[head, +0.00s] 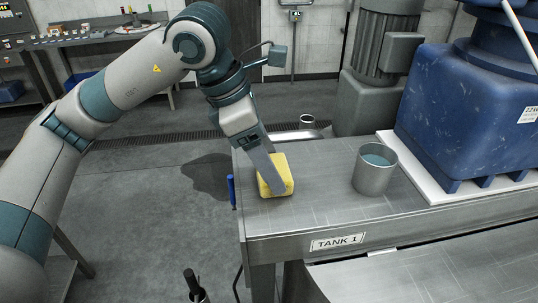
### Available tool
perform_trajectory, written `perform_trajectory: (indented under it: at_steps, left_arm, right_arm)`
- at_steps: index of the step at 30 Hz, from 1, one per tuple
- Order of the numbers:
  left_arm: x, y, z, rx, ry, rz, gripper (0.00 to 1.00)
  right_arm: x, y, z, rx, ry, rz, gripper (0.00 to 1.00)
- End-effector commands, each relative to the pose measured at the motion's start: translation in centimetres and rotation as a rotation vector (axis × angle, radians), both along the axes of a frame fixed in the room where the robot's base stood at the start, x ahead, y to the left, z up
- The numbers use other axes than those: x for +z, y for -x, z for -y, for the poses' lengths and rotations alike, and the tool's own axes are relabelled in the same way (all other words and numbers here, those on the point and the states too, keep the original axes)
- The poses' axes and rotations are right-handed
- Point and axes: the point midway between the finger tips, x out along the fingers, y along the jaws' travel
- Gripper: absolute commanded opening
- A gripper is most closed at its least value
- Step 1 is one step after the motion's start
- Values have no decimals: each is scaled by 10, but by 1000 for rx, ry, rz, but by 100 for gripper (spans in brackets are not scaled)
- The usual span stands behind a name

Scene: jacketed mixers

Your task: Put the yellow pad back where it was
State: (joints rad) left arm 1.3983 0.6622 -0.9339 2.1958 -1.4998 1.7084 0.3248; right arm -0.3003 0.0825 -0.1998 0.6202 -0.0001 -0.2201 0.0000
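The yellow pad (284,170) is at the left end of the steel bench top (325,205) marked TANK 1. It looks upright or tilted, and I cannot tell whether it touches the bench. My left gripper (272,178) reaches down to it from above. One grey finger lies across the pad's near left face; the other finger is hidden, so I cannot tell whether the grip is closed. My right gripper is not in view.
A grey metal cup (373,175) with bluish contents stands right of the pad. A large blue tank (455,115) rests on a white slab (425,180) at the right. A blue object (231,191) is at the bench's left edge. Bare bench lies between pad and cup.

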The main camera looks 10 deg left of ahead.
Motion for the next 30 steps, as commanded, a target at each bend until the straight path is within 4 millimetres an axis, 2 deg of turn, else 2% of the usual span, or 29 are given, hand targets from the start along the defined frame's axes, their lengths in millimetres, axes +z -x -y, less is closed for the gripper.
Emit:
perform_trajectory:
  at_steps: [8, 9, 11, 26, 30]
  left_arm:
    - [-3, 0, 0, 0, 0, 0, 49]
    - [-2, 0, 0, 0, 0, -1, 74]
    - [-2, 0, 0, 0, 0, -1, 88]
    - [2, 0, 0, 0, 1, 1, 88]
    - [15, 1, -6, 2, 2, 3, 88]
  right_arm:
    - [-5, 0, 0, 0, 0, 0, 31]
    - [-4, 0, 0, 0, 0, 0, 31]
    - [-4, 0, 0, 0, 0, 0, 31]
    - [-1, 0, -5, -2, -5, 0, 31]
    - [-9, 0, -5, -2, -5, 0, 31]
